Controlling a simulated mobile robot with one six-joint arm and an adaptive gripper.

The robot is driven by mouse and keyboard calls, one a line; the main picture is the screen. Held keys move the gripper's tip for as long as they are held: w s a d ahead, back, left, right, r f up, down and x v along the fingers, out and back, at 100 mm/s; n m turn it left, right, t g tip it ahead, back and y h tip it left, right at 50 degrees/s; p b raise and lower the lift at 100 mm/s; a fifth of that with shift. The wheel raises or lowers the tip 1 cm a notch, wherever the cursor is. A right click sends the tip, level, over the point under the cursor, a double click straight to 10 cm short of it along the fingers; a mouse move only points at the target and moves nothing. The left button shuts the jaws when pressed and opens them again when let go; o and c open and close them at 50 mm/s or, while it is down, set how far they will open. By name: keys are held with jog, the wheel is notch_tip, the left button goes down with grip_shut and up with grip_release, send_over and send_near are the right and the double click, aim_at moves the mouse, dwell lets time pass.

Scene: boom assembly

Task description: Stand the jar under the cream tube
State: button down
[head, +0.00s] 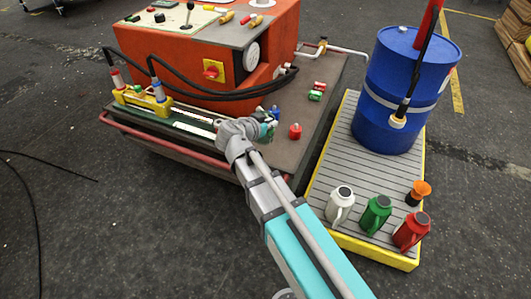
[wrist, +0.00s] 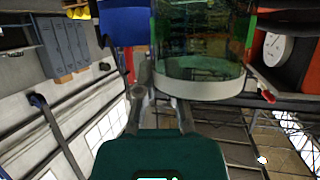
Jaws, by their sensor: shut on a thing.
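My gripper (head: 264,129) is above the front right of the machine's grey deck, left of a small red fitting. In the wrist view a large, see-through greenish jar (wrist: 200,50) with a pale band fills the upper middle. My fingers (wrist: 163,105) point up at it and are shut on it. In the head view the jar is mostly hidden by my gripper. A yellow rack (head: 140,103) at the deck's front left holds two upright tubes with black hoses. The left tube (head: 118,79) is pale with a red part, the right tube (head: 159,92) greyish blue.
Small red (head: 295,131), blue (head: 276,113) and green (head: 315,96) fittings stand on the deck. A red rail (head: 150,140) runs along its front. A blue drum (head: 400,85) and several jugs stand on a yellow-edged pallet (head: 345,155) at right.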

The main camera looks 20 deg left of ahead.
jog(key=shift+s+a, duration=0.1)
jog(key=s+d+f+b, duration=0.2)
jog(key=s+d, duration=0.2)
jog(key=d, duration=0.2)
jog(key=shift+f+b, duration=0.3)
jog(key=shift+f, duration=0.05)
jog(key=w+a+f+b, duration=0.7)
jog(key=w+f+b, duration=0.2)
jog(key=w, duration=0.1)
jog(key=shift+w+a, duration=0.25)
jog(key=shift+w, duration=0.1)
dwell(0.4)
